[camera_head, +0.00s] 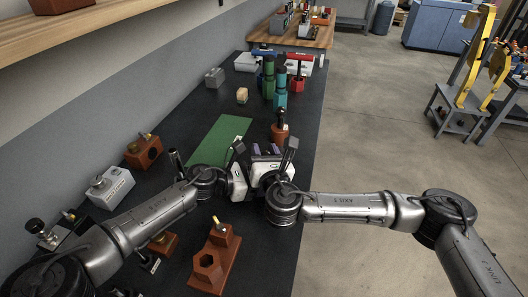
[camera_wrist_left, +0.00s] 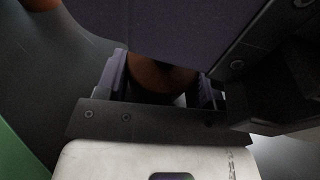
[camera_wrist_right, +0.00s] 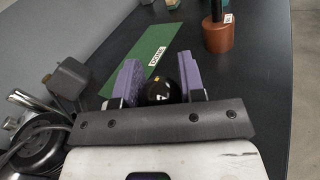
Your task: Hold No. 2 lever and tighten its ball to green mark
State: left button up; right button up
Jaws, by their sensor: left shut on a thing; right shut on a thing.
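In the right wrist view, the two purple fingers of my right gripper (camera_wrist_right: 160,80) are shut around a glossy black ball (camera_wrist_right: 160,91) with a small yellow mark on it. In the left wrist view, the fingers of my left gripper (camera_wrist_left: 163,80) are shut on a dark copper-brown rounded body (camera_wrist_left: 158,75), seemingly part of the lever. That view is dim, and a large dark part covers its top. In the head view, both grippers meet near the green mat, the right one (camera_head: 263,150) showing best. The lever's number and a green mark on it cannot be made out.
A copper base with a black handle (camera_head: 280,131) stands just beyond my grippers. A green mat (camera_head: 222,140) lies to their left. Brown blocks (camera_head: 217,258) stand in front, and a grey box (camera_head: 110,187) is at left. Green cylinders (camera_head: 268,80) stand farther back.

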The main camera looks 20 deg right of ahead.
jog(key=o, duration=0.9)
jog(key=s, duration=0.4)
jog(key=s+a, duration=0.1)
jog(key=s, duration=0.6)
jog(key=shift+s+a, duration=0.25)
jog(key=shift+s, duration=0.15)
